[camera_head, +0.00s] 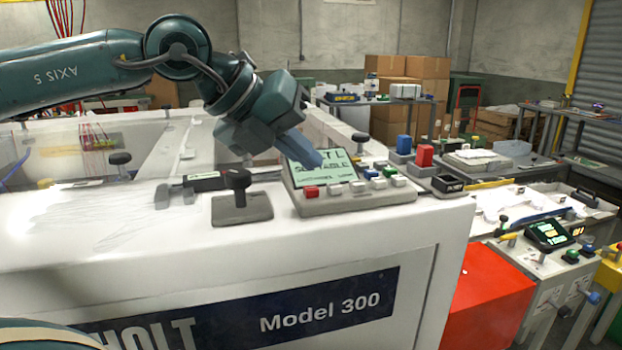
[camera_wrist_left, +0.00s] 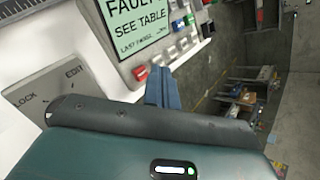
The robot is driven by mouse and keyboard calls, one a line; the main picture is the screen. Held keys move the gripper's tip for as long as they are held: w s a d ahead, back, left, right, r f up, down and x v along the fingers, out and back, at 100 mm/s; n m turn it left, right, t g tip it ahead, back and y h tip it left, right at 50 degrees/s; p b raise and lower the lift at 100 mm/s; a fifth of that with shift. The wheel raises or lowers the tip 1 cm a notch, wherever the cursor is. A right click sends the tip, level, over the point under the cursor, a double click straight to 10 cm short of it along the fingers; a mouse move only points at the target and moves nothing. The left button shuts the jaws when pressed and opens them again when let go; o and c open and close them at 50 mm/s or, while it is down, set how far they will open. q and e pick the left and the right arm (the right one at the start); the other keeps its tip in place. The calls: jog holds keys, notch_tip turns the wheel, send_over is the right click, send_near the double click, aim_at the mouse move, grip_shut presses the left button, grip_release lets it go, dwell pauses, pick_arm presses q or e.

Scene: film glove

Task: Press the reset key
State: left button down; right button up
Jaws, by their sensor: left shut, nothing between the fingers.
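A grey control panel (camera_head: 403,197) sits on top of the white machine. Its green screen (camera_head: 325,175) is partly covered by my gripper; in the wrist view the screen (camera_wrist_left: 138,25) reads "FAULT SEE TABLE". I cannot read which is the reset key. My left gripper (camera_head: 313,160) is shut and empty, its blue fingers (camera_wrist_left: 161,88) pointing at the panel. I cannot tell whether the tips touch it.
A lever on a grey plate (camera_head: 243,208) stands left of the panel; the wrist view shows a plate marked LOCK and EDIT (camera_wrist_left: 75,92). A red and a blue block (camera_head: 424,156) stand behind the panel's right end. A red box (camera_head: 490,290) is beside the machine.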

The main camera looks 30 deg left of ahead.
pick_arm(q)
jog(key=shift+r+p, duration=0.8)
jog(key=shift+r, duration=0.8)
jog(key=shift+f, duration=0.1)
